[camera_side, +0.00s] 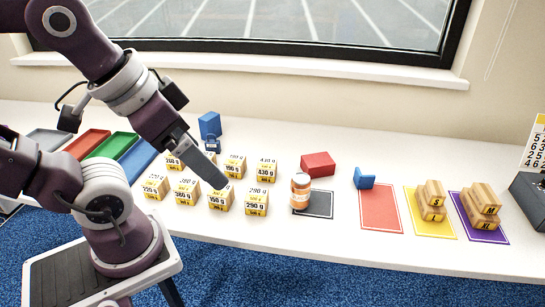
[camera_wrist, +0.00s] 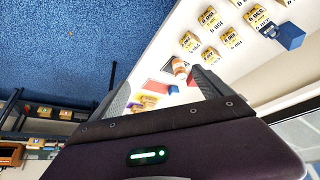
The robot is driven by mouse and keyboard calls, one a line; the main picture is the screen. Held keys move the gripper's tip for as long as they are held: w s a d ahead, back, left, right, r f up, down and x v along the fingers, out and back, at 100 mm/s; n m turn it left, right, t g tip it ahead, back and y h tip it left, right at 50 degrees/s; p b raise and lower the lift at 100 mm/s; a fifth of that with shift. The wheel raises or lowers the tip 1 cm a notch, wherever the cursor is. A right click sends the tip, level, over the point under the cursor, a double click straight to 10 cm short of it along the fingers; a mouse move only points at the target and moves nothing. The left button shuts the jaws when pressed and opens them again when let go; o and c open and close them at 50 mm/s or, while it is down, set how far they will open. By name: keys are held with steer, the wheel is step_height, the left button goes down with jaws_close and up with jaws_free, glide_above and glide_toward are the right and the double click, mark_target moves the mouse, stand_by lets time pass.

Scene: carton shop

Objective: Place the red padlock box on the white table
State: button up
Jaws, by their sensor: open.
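A red box (camera_side: 318,164) lies on the white table (camera_side: 350,262), behind an orange jar (camera_side: 300,190). No padlock mark can be made out on it. A small blue padlock (camera_side: 212,143) stands in front of a blue box (camera_side: 210,123), left of the red box. My gripper (camera_side: 217,181) is open and empty above the yellow-and-white weight boxes, left of the red box. In the wrist view, the two fingers (camera_wrist: 160,80) are apart, with the jar (camera_wrist: 180,68) seen between them.
Several weight boxes (camera_side: 257,200) stand in rows near my gripper. The jar is on a black mat (camera_side: 318,207). A blue piece (camera_side: 364,177) stands by a red mat (camera_side: 381,212). Wooden blocks rest on yellow and purple mats. Coloured trays (camera_side: 108,145) lie at left.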

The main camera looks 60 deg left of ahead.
steer(key=m+g+h, duration=0.1)
steer(key=m+h, duration=0.1)
steer(key=m, duration=0.2)
glide_above(316, 159)
steer(key=s, duration=0.2)
steer(key=f, duration=2.2)
steer(key=shift+w+a, duration=0.25)
steer(key=shift+a, duration=0.05)
steer(key=x, duration=0.6)
steer(key=shift+s+f, duration=0.25)
steer(key=shift+f, duration=0.3)
steer(key=shift+c, duration=0.4)
steer(key=shift+r, duration=0.1)
steer(key=c, duration=1.8)
